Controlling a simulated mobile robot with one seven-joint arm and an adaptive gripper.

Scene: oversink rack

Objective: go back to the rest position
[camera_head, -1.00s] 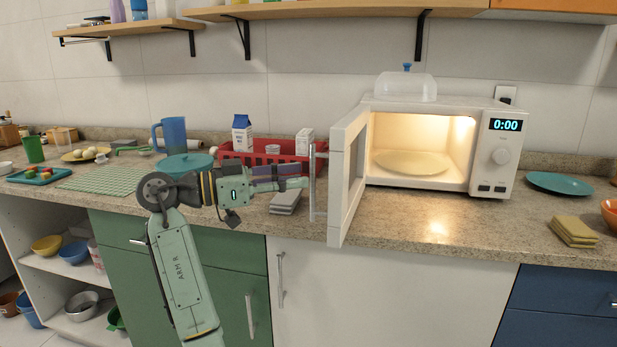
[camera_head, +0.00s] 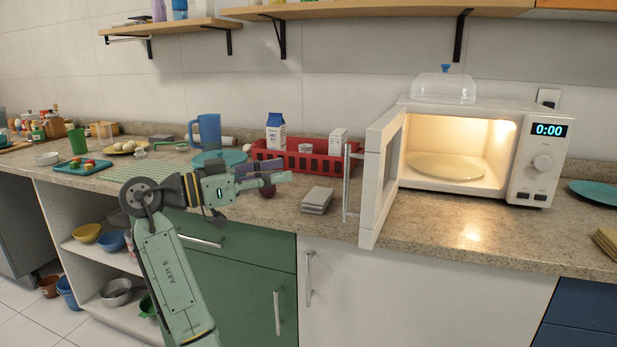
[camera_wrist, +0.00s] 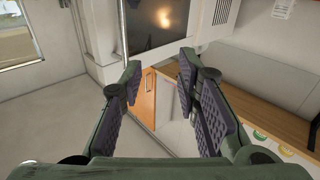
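My gripper (camera_head: 268,184) is at the end of my green arm, left of the microwave, in front of the counter's edge area in the head view. In the wrist view my gripper (camera_wrist: 160,88) shows its two dark-padded fingers spread apart with nothing between them. The microwave (camera_head: 535,165) stands on the counter with its door (camera_head: 380,180) swung open. It is lit inside, shows 0:00, and holds only a round plate (camera_head: 445,167).
The open door juts over the counter's front.

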